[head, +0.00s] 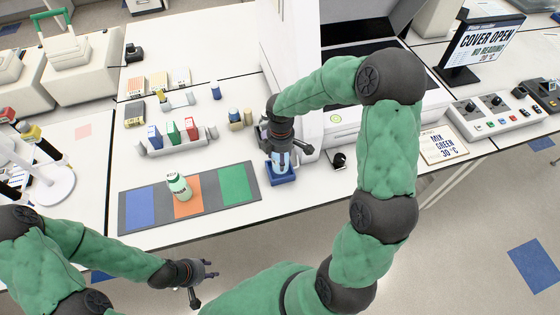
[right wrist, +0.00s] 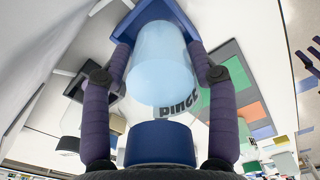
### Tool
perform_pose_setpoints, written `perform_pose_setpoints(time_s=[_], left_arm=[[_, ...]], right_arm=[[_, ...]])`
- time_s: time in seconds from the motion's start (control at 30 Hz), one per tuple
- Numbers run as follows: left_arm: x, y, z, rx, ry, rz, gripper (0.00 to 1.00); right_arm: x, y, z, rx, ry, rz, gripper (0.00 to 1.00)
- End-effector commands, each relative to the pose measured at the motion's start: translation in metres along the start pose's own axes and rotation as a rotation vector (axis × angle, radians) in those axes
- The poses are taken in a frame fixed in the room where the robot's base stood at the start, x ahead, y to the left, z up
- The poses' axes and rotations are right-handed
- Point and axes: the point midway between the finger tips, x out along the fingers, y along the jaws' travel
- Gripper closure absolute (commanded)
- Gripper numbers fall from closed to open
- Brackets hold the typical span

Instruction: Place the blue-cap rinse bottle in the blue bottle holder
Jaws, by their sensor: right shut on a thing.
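The rinse bottle (right wrist: 160,65) is pale blue and translucent, with a dark label and a blue cap (right wrist: 160,143). My right gripper (head: 283,146) is shut on it, with one finger on each side in the right wrist view. In the head view the bottle (head: 281,161) looks upright, mostly hidden by the gripper, at the blue bottle holder (head: 281,178). The holder also shows around the bottle's far end in the right wrist view (right wrist: 112,78). I cannot tell whether the bottle rests on the holder's floor. My left gripper (head: 205,284) is open and empty, before the bench's front edge.
A mat with blue, orange and green patches (head: 236,185) lies left of the holder. A rack of small boxes (head: 175,143) is behind. A white machine (head: 340,120) stands close on the right.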

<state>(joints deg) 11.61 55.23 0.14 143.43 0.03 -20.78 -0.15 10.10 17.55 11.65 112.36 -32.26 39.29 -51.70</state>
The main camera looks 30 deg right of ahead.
Motion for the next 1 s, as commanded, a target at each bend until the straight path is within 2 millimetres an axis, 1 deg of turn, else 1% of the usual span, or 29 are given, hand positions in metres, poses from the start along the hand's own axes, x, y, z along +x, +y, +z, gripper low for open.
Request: perform_pose_setpoints(time_s=[0.17, 0.4, 0.67, 0.83, 0.87, 0.9, 0.93, 1.0], left_arm=[[0.0, 0.0, 0.0, 0.0, 0.0, 0.0, 0.6], [0.004, -0.001, 0.0, 0.0, 0.0, 0.0, 0.6], [0.003, -0.001, 0.0, 0.0, 0.0, 0.0, 0.6], [0.007, -0.002, 0.0, 0.0, 0.0, 0.0, 0.6], [0.006, -0.002, 0.0, 0.0, 0.0, 0.0, 0.6], [0.006, -0.002, 0.0, 0.0, 0.0, 0.0, 0.6], [0.006, -0.002, 0.0, 0.0, 0.0, 0.0, 0.6], [0.005, -0.002, 0.0, 0.0, 0.0, 0.0, 0.6]], right_arm=[[0.007, 0.006, 0.0, 0.001, 0.0, 0.001, 0.93], [0.037, 0.007, -0.001, 0.001, 0.0, -0.001, 0.93], [0.038, 0.008, -0.001, 0.001, 0.001, 0.001, 0.93], [0.043, 0.007, -0.001, 0.001, 0.0, 0.001, 0.93], [0.043, 0.007, -0.001, 0.0, 0.0, 0.0, 0.32], [0.042, 0.007, -0.001, 0.0, 0.0, 0.0, 0.21], [0.042, 0.007, -0.001, 0.0, 0.0, 0.0, 0.17], [0.042, 0.007, -0.001, 0.0, 0.0, 0.0, 0.17]])
